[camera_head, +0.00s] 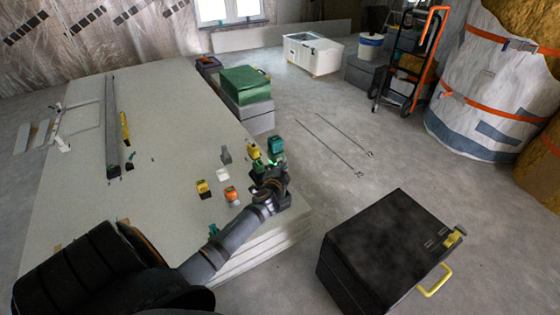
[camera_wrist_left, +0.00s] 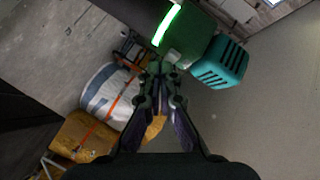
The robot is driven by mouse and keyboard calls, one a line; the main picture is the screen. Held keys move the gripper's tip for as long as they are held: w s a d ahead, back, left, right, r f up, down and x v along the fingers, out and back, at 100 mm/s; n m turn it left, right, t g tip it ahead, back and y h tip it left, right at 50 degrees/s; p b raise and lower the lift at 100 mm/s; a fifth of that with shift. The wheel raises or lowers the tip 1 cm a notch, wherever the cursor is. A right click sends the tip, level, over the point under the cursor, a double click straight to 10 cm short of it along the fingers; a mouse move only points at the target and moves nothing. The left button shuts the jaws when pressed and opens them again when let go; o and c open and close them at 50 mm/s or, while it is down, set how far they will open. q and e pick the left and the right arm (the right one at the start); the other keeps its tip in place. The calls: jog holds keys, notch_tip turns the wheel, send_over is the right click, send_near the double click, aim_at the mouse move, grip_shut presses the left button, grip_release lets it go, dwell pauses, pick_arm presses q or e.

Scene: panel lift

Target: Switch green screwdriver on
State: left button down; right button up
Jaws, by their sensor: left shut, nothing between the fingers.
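The green screwdriver (camera_head: 275,145) stands near the right edge of the panel stack, just beyond my left gripper (camera_head: 272,169). In the left wrist view its ribbed teal part (camera_wrist_left: 222,64) and dark green body (camera_wrist_left: 190,32) fill the top. A bright green strip (camera_wrist_left: 167,24) glows on that body, and a green glow also shows in the head view. My left gripper (camera_wrist_left: 160,76) is shut and empty, its tips close below the body; whether they touch it I cannot tell. The gripper hides the screwdriver's lower part in the head view.
A yellow tool (camera_head: 253,150) stands close left of the green one. A grey tool (camera_head: 226,155), a yellow-black tool (camera_head: 203,188) and an orange tool (camera_head: 232,195) are on the panels (camera_head: 175,110). A black case (camera_head: 385,250) stands on the floor at right.

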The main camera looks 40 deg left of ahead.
pick_arm(q)
jog(key=shift+s+d, duration=0.1)
jog(key=shift+d, duration=0.15)
jog(key=s+d, duration=0.2)
jog(key=d, duration=0.3)
jog(key=shift+s+d, duration=0.15)
jog(key=shift+d, duration=0.15)
dwell(0.4)
